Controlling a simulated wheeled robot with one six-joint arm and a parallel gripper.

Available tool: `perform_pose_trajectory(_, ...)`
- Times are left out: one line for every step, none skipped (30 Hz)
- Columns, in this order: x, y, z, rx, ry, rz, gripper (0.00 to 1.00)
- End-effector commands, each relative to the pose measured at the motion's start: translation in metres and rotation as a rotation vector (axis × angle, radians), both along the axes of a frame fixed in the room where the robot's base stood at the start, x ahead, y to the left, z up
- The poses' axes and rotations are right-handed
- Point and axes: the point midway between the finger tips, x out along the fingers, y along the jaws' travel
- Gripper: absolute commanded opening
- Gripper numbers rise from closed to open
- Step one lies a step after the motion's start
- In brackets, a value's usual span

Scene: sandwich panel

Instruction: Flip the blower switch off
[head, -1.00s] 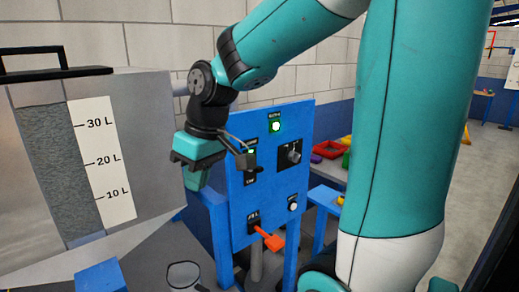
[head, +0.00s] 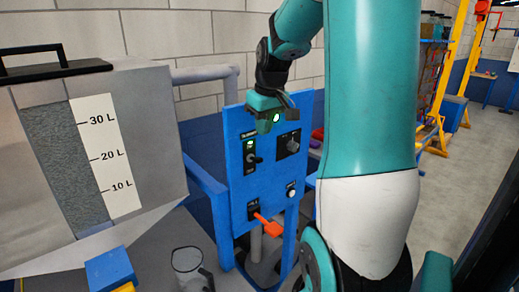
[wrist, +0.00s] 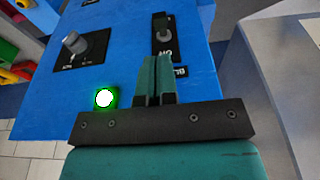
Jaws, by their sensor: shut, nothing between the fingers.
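The blower switch (head: 252,158) is a small dark toggle on a black plate at the upper left of the blue panel (head: 238,190). A small green lamp glows just above it. In the wrist view the switch (wrist: 163,36) shows upside down beyond my fingertips, with an ON mark and a partly covered label. I cannot tell for sure which way its lever tilts. My gripper (head: 266,122) is at the panel's upper part, above and right of the switch. Its fingers (wrist: 157,62) are shut and empty, and appear apart from the switch.
A lit green lamp (wrist: 104,98) is near my gripper. A rotary knob (head: 291,143) is right of the switch. An orange lever (head: 268,228) sticks out lower down. A hopper with a litre scale (head: 105,160) stands left, and a clear jug (head: 188,264) below.

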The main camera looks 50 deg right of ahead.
Motion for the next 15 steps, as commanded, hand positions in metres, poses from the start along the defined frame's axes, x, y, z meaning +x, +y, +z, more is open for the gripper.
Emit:
perform_pose_trajectory(0.001,0.0,-0.008,0.004,0.005,0.002,0.0)
perform_pose_trajectory(0.003,0.0,-0.014,0.005,0.006,0.002,0.0)
perform_pose_trajectory(0.004,0.0,-0.021,0.005,0.005,0.003,0.0)
perform_pose_trajectory(0.005,0.0,-0.027,0.005,0.005,0.003,0.0)
perform_pose_trajectory(0.006,0.0,-0.032,0.004,0.006,0.003,0.0)
perform_pose_trajectory(0.008,-0.001,-0.039,0.004,0.006,0.002,0.0)
perform_pose_trajectory(0.009,-0.001,-0.044,0.003,0.004,0.001,0.0)
perform_pose_trajectory(0.01,-0.001,-0.049,0.003,0.005,0.001,0.0)
perform_pose_trajectory(0.01,-0.001,-0.055,0.003,0.005,0.001,0.0)
perform_pose_trajectory(0.011,-0.002,-0.059,0.003,0.004,0.001,0.0)
perform_pose_trajectory(0.012,-0.002,-0.062,0.003,0.004,0.001,0.0)
perform_pose_trajectory(0.013,-0.003,-0.066,0.001,0.003,0.001,0.0)
perform_pose_trajectory(0.014,-0.003,-0.069,0.001,0.003,0.001,0.0)
perform_pose_trajectory(0.014,-0.003,-0.071,0.001,0.003,0.001,0.0)
perform_pose_trajectory(0.015,-0.003,-0.073,0.0,0.001,0.001,0.0)
